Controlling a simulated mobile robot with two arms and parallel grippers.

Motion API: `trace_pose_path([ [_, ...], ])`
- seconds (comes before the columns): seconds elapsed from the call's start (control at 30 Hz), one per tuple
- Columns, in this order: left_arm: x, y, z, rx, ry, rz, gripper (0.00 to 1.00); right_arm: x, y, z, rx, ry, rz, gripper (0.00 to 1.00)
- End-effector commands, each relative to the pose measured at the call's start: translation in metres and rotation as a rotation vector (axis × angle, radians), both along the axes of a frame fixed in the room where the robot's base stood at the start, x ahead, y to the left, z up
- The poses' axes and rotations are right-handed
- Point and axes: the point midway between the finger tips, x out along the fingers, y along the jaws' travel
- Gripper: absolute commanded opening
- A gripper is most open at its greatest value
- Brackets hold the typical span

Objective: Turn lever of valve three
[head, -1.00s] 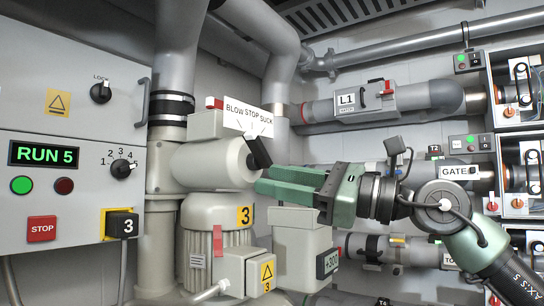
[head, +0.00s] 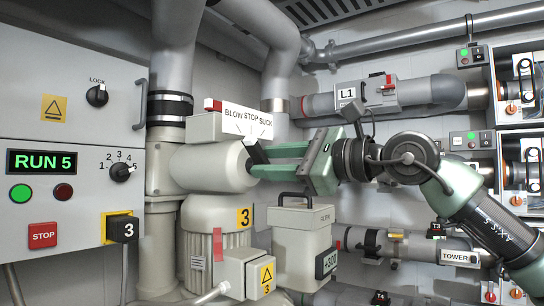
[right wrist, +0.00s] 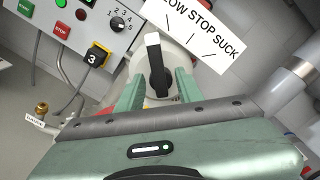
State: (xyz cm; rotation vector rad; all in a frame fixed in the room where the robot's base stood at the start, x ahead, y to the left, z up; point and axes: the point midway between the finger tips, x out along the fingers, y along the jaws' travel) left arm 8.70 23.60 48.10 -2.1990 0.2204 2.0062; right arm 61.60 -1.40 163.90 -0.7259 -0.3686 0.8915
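Valve three's lever (head: 256,152) is a black bar with a white tip on the end of a pale round valve body (head: 208,166). A white plate (head: 247,119) reading BLOW STOP SUCK is above it. The lever (right wrist: 158,70) stands nearly upright in the right wrist view, its tip toward the BLOW side. My right gripper (head: 257,162) is open, its green fingers reaching left to the lever. In the right wrist view the fingers (right wrist: 158,92) are on either side of the lever, with gaps; contact is not visible. My left gripper is not in view.
A control panel (head: 72,215) with a RUN 5 display is at left. Below the valve is a motor (head: 208,222) marked 3. A filter box (head: 300,240) stands under my right gripper. Pipes line the back wall, and open cabinets (head: 516,90) are at right.

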Motion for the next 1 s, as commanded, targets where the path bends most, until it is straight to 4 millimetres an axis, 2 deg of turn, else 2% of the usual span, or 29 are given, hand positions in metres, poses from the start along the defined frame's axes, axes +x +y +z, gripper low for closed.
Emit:
trace_pose_path([
  [0.17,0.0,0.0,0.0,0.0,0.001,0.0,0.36,0.0,0.0,-0.001,0.001,0.001,0.0,0.36],
  [0.27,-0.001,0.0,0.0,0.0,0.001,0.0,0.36,0.0,0.0,0.0,0.001,0.001,0.0,0.11],
  [0.3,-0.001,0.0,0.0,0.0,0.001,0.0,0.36,0.0,0.0,0.0,0.001,0.0,0.001,0.0],
  [0.67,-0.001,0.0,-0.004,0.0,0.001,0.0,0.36,0.0,0.0,-0.001,0.018,0.022,0.0,0.0],
  [1.0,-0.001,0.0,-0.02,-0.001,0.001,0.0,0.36,0.001,-0.001,-0.001,0.136,0.181,0.002,0.0],
])
